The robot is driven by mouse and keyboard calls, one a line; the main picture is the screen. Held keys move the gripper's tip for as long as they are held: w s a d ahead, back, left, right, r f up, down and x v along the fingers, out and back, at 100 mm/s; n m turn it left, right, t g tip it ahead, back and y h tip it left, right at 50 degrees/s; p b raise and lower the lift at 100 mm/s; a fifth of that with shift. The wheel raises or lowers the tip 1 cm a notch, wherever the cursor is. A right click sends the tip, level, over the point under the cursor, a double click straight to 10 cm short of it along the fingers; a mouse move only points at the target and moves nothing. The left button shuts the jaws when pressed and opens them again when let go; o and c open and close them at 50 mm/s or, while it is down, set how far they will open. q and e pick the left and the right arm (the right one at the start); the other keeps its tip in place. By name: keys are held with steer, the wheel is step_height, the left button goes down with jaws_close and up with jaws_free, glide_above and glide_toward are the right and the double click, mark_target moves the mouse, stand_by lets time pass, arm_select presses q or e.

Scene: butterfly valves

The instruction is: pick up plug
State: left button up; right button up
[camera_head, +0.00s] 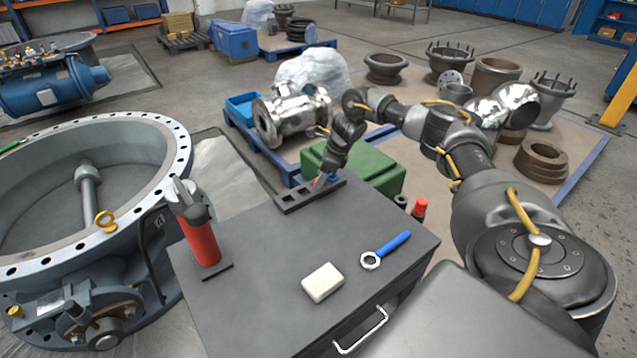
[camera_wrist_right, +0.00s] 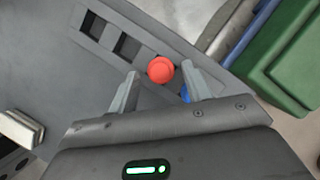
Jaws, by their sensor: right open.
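A plug with a round red top (camera_wrist_right: 160,69) stands at the dark slotted holder, and a small bit of its red (camera_head: 317,182) shows in the head view. The dark slotted holder (camera_head: 291,199) lies at the far edge of the grey cabinet top; its square empty slots (camera_wrist_right: 127,47) show in the wrist view. My right gripper (camera_head: 322,180) is over the holder's right part, pointing down. In the wrist view my open right fingers (camera_wrist_right: 159,82) are on either side of the red top, with no clear contact. Whether the red thing sits in a slot is hidden. My left gripper is out of view.
A red cylinder tool (camera_head: 202,243) stands at the cabinet's left. A white block (camera_head: 322,283) and a blue-handled ring wrench (camera_head: 394,244) lie in front. A green box (camera_head: 375,172) stands behind the cabinet. The middle of the top (camera_head: 270,245) is clear.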

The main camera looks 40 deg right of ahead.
steer(key=shift+w+a+f, duration=0.1)
steer(key=shift+w+f, duration=0.05)
steer(key=shift+f, duration=0.3)
steer(key=c, duration=0.9)
steer(key=shift+o, duration=0.2)
steer(key=shift+r, duration=0.1)
